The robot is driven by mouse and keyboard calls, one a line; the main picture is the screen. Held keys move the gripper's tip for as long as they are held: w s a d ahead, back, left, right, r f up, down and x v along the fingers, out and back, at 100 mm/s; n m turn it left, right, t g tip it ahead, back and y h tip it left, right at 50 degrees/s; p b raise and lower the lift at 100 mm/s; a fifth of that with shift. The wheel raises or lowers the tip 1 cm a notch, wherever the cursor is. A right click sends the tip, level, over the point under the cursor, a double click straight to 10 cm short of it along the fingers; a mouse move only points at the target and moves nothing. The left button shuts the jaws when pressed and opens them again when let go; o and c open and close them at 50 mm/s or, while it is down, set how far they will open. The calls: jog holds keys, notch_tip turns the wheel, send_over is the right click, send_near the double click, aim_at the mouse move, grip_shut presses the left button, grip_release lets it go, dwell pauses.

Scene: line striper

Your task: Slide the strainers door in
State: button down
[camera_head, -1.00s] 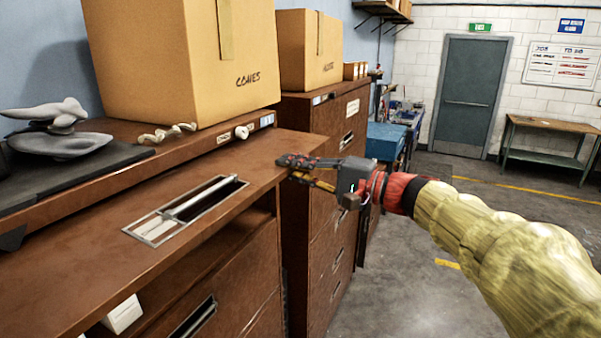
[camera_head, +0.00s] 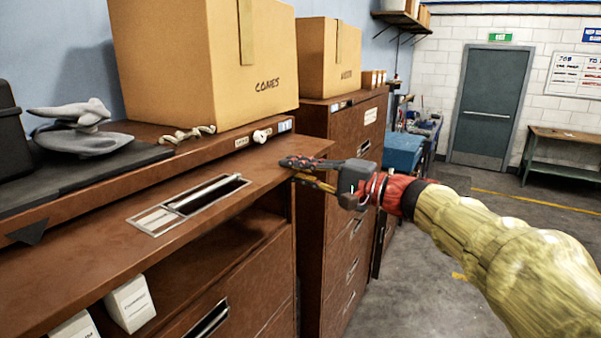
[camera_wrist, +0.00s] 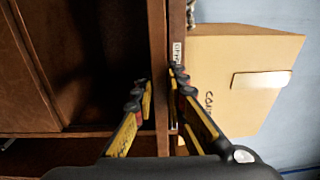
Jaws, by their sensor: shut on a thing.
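The brown door (camera_head: 110,240) lies flat and raised at the top of the near cabinet, sticking out over an open bay. Its recessed metal handle (camera_head: 188,203) faces up. In the wrist view, my gripper (camera_wrist: 160,88) has one finger on each side of the door's thin panel (camera_wrist: 159,60). The small label on the cabinet's rail is too small to read.
White boxes (camera_head: 130,303) stand in the bay under the door. A second brown cabinet (camera_head: 345,200) stands just beyond.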

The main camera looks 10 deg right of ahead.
aim_at(276, 165)
jog(key=shift+b+x, duration=0.8)
jog(key=shift+x, duration=1.7)
jog(key=c, duration=2)
grip_release()
jog(key=shift+w+a+f, duration=0.1)
jog(key=shift+a, duration=0.1)
jog(key=shift+c, duration=0.2)
jog(key=o, duration=0.3)
jog(key=shift+d, duration=0.1)
jog(key=o, duration=0.3)
jog(key=shift+o, duration=0.2)
